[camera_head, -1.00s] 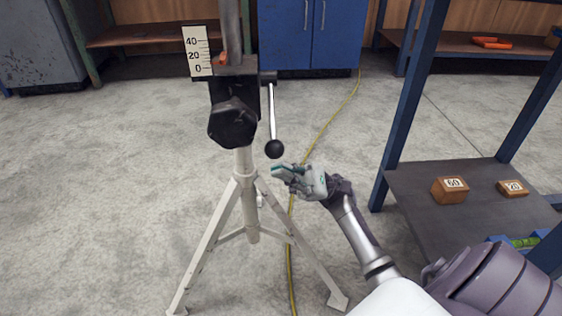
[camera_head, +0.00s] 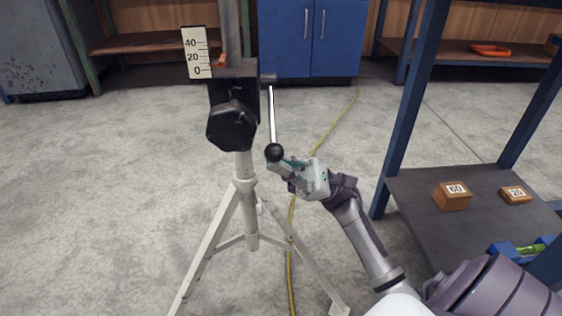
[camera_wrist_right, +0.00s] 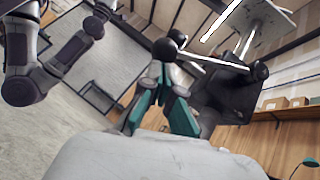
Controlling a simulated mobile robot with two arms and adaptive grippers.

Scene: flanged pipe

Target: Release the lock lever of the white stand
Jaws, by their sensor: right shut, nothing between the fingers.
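The white stand (camera_head: 244,196) stands on its tripod legs left of the middle of the head view. Its black clamp head (camera_head: 232,125) carries the lock lever (camera_head: 272,115), a thin rod hanging almost straight down and ending in a black ball knob. My right gripper (camera_head: 283,166) is shut and empty, with its fingertips right at the knob, at its lower right. In the right wrist view the fingers (camera_wrist_right: 165,98) point up towards a black ball (camera_wrist_right: 165,49) just beyond their tips. I cannot tell whether they touch it. My left gripper is not in view.
A dark shelf (camera_head: 425,215) with blue posts at the right holds orange blocks marked 60 (camera_head: 452,196) and 20 (camera_head: 515,195). A yellow cable (camera_head: 328,132) runs along the floor behind the stand. Blue cabinets (camera_head: 312,38) stand at the back. The floor left of the stand is clear.

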